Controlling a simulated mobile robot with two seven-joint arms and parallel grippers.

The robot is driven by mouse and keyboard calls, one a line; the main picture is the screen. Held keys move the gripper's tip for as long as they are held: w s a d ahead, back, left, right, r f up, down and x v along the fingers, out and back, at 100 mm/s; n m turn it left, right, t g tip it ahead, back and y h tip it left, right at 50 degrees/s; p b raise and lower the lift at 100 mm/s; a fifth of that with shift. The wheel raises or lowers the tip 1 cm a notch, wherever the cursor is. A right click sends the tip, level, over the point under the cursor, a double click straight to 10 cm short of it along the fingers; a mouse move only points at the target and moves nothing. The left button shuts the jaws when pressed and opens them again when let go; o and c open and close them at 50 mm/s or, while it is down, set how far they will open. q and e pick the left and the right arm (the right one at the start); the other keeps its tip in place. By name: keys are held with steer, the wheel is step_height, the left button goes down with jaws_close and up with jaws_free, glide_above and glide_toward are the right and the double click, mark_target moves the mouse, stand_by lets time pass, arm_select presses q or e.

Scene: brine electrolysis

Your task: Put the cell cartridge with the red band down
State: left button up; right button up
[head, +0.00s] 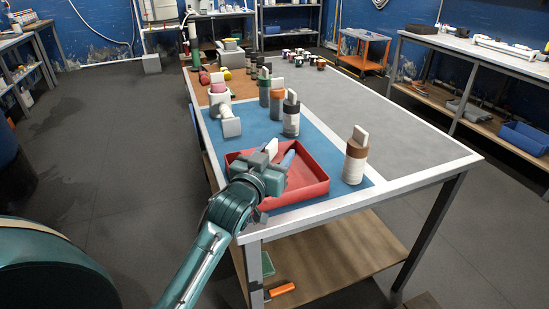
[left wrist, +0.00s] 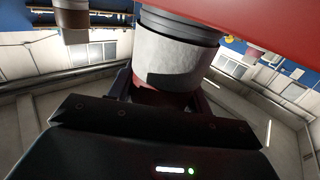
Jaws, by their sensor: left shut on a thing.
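My left gripper (head: 268,172) is over the left part of the red tray (head: 312,192). It is shut on the cell cartridge with the red band, which shows in the left wrist view as a pale cylinder (left wrist: 178,52) with a dark red band (left wrist: 160,98) close to the jaws. In the head view the gripper hides most of this cartridge; a pale tab (head: 270,149) sticks up above the jaws. I cannot tell whether its base touches anything. My right gripper is not in view.
Upright cartridges with a brown band (head: 356,151), a black band (head: 291,108), an orange band (head: 276,95) and a green band (head: 264,73) stand near the tray. A blue item (head: 288,159) lies in the tray. The grey tabletop (head: 390,122) on the right is clear.

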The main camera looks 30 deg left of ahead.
arm_select(q)
steer(key=shift+f, duration=0.1)
steer(key=o, duration=1.1)
steer(key=s, duration=1.2)
steer(key=shift+d, duration=0.35)
